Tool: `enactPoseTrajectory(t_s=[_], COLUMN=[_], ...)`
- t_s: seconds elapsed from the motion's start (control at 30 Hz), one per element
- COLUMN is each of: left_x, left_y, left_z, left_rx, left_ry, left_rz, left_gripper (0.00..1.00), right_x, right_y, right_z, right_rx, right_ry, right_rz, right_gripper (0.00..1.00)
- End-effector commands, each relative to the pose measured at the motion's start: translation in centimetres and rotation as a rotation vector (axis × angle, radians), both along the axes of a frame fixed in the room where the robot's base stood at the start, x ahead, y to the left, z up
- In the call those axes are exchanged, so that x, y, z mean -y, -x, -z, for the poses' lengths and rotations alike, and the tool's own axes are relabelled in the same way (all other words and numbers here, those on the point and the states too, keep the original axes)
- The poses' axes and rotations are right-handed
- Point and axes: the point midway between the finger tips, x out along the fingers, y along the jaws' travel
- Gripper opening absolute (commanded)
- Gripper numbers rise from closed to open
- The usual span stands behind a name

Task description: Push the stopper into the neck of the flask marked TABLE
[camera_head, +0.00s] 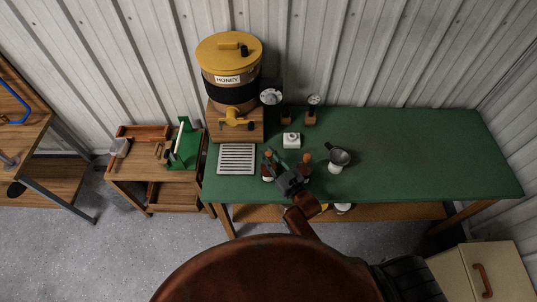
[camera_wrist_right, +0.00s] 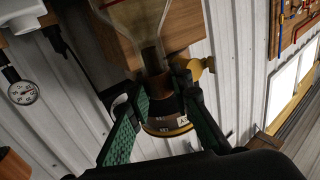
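My right gripper (camera_head: 273,160) is over the front left of the green table, beside a small flask (camera_head: 267,174) with a pale label. In the right wrist view, which is upside down, a clear flask (camera_wrist_right: 140,20) points its narrow neck toward my green-padded fingers (camera_wrist_right: 165,97). A brown cylinder, perhaps the stopper (camera_wrist_right: 158,86), is in line with the neck between the fingertips. The fingers look spread, with a gap beside it. How deep it sits is unclear. A second flask (camera_head: 306,169) with an orange-brown top stands to the right. The markings are unreadable. My left gripper is out of view.
A honey barrel (camera_head: 229,75) with a yellow tap (camera_head: 236,119) stands behind. The green table's (camera_head: 430,155) right half is clear.

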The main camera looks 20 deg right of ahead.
Motion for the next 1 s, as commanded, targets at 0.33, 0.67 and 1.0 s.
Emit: enactPoseTrajectory(t_s=[0.33,0.67,1.0], left_x=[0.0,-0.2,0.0], left_y=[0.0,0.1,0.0], left_z=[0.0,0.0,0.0], left_rx=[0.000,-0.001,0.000], left_ry=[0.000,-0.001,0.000], left_rz=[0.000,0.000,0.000], left_gripper=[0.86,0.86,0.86], right_x=[0.0,0.3,2.2], right_y=[0.0,0.7,7.0], right_z=[-0.1,0.0,0.1], right_rx=[0.001,0.000,-0.003], right_ry=[0.000,0.001,0.002], right_rz=[0.000,0.000,0.001], right_gripper=[0.40,0.40,0.40])
